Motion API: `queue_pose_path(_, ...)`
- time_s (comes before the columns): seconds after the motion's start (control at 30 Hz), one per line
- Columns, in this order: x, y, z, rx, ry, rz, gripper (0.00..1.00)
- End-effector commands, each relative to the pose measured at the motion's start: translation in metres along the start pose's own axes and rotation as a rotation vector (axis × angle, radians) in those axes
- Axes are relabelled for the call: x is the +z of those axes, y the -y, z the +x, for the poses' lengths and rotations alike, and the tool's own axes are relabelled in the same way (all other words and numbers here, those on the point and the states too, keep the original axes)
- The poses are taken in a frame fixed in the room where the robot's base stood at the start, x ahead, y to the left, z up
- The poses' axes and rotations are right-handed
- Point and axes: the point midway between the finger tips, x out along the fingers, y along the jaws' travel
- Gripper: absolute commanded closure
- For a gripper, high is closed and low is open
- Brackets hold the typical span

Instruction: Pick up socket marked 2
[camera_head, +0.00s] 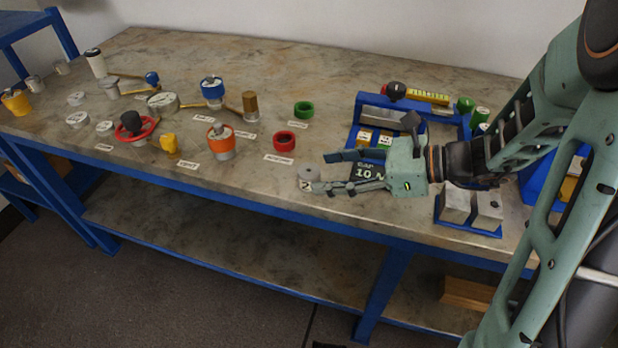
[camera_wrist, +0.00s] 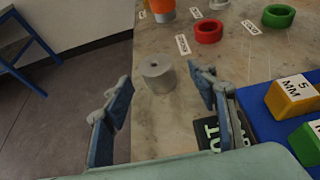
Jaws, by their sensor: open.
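The socket marked 2 (camera_head: 306,174) is a short grey cylinder standing on the bench near its front edge, with a "2" on a white patch by its base in the head view. In the wrist view the grey socket (camera_wrist: 157,76) stands upright with a dark hole in its top; no number shows on it there. My gripper (camera_head: 322,172) is open and level, its fingers pointing left at the socket. In the wrist view the socket appears between and just beyond the two fingertips, with nothing held. Whether a finger touches it cannot be told.
A dark plate reading "10 N" (camera_head: 367,171) lies under my gripper. A blue tray (camera_head: 365,98) with blocks marked in MM is behind it. Red (camera_head: 284,141) and green (camera_head: 304,109) rings stand farther back. A blue holder with grey blocks (camera_head: 471,209) is right. The front bench edge is close.

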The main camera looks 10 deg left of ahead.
Motion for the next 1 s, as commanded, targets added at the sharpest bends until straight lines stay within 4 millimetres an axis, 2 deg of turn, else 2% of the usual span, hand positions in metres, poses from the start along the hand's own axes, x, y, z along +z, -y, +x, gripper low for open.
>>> queue_pose_path(0.2,0.001,-0.006,0.034,0.005,0.001,-0.001,0.47)
queue_pose_path(0.3,0.001,-0.005,0.044,0.003,0.000,-0.001,0.47)
queue_pose_path(0.6,0.003,-0.005,0.047,0.001,0.000,0.000,0.48)
queue_pose_path(1.0,0.002,-0.005,0.047,0.001,0.000,0.000,0.92)
